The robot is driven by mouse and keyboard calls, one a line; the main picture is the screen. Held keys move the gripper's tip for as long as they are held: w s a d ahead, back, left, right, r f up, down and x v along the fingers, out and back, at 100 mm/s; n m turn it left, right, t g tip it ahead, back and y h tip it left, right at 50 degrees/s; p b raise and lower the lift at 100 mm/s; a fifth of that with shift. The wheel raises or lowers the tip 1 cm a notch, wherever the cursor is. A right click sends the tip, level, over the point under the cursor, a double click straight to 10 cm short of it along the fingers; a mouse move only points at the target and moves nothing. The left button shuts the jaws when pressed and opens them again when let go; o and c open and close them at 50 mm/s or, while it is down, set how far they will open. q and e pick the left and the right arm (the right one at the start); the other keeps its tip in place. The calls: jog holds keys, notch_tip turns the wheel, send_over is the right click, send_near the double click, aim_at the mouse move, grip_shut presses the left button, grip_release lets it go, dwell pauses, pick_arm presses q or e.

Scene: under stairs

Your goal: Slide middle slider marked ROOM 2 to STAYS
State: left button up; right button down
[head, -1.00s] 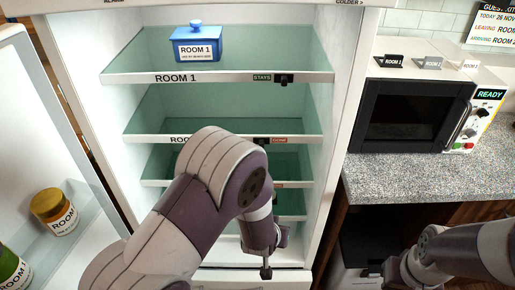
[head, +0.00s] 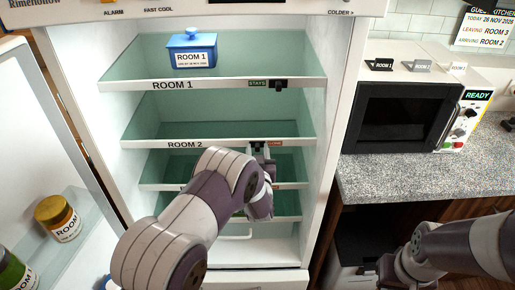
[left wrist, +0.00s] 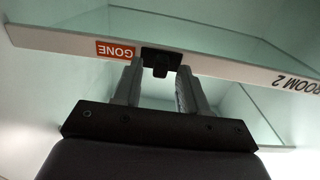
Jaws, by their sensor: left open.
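The middle slider is a small black knob (head: 257,146) on the white front edge of the ROOM 2 shelf (head: 220,143). A red GONE label (head: 273,145) shows just to its right. In the left wrist view, upside down, the slider (left wrist: 160,60) sits beside the red GONE label (left wrist: 117,50). My left gripper (head: 261,154) is at the shelf edge; in the left wrist view (left wrist: 160,78) it is open, one finger on each side of the knob. I cannot tell whether the fingers touch it.
The ROOM 1 shelf (head: 215,84) above holds a blue box (head: 191,50), its slider (head: 278,84) beside a green STAYS label. Lower shelves are partly hidden by my left arm. The open fridge door with jars (head: 57,217) is left; a microwave (head: 407,115) stands right.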

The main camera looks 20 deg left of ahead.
pick_arm(q)
jog(key=shift+w+a, duration=0.1)
jog(key=shift+w, duration=0.25)
